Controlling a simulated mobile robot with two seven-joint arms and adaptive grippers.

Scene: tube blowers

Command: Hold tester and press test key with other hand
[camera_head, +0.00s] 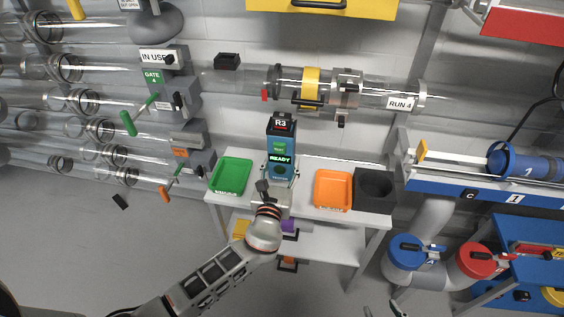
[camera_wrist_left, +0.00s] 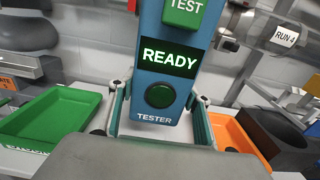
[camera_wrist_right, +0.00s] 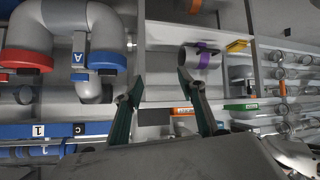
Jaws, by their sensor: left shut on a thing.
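The blue tester (camera_head: 271,142) stands upright above the middle of the white table, its top display reading R3. Its green READY screen (camera_wrist_left: 170,57) is lit, with a green TEST key (camera_wrist_left: 184,10) above it and a dark green round button (camera_wrist_left: 160,96) below. My left gripper (camera_wrist_left: 160,105) is shut on the tester's lower end, one finger on each side. In the head view, my wrist partly hides that grip. My right gripper (camera_wrist_right: 160,80) is open and empty, away from the tester; only a small part shows at the head view's bottom edge (camera_head: 396,308).
Clear tubes with a yellow band (camera_head: 311,87) run behind and above. Blue-capped (camera_head: 405,252) and red-capped (camera_head: 476,259) pipes stand at right.

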